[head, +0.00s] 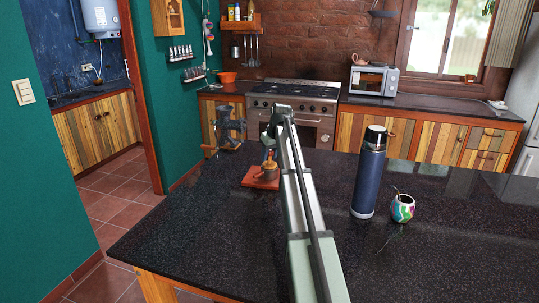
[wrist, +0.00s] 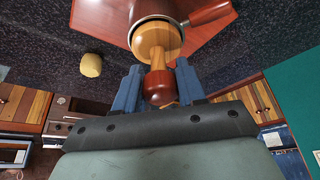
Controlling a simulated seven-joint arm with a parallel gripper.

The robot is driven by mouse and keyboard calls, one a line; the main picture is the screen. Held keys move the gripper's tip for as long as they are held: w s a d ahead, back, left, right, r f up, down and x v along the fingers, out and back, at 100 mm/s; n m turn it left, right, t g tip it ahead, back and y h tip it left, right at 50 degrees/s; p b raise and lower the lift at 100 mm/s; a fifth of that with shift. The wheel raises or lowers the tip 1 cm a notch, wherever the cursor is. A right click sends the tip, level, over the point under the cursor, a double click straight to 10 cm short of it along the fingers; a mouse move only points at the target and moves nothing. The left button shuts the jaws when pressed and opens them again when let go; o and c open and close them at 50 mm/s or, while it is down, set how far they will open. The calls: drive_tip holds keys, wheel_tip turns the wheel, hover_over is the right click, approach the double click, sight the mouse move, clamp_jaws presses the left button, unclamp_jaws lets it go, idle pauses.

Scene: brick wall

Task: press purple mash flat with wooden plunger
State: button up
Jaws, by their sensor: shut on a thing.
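A small metal pot (head: 269,172) with a brown side handle stands on a reddish board (head: 258,182) on the dark island top. The board also shows in the wrist view (wrist: 92,25). The wooden plunger (wrist: 156,40) has a pale round body and a red-brown knob. My gripper (wrist: 158,86) is shut on the knob, one blue finger on each side. The plunger's lower end points into the pot's mouth. How deep it sits, and whether it touches anything inside, I cannot tell. The purple mash is not visible in either view.
A small yellowish object (wrist: 91,64) stands on the island near the board. A tall dark blue flask (head: 369,178) and a colourful cup with a straw (head: 402,208) stand to the right of my arm. The island's left front is clear.

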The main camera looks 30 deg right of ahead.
drive_tip(key=shift+f, duration=1.35)
idle(6.7)
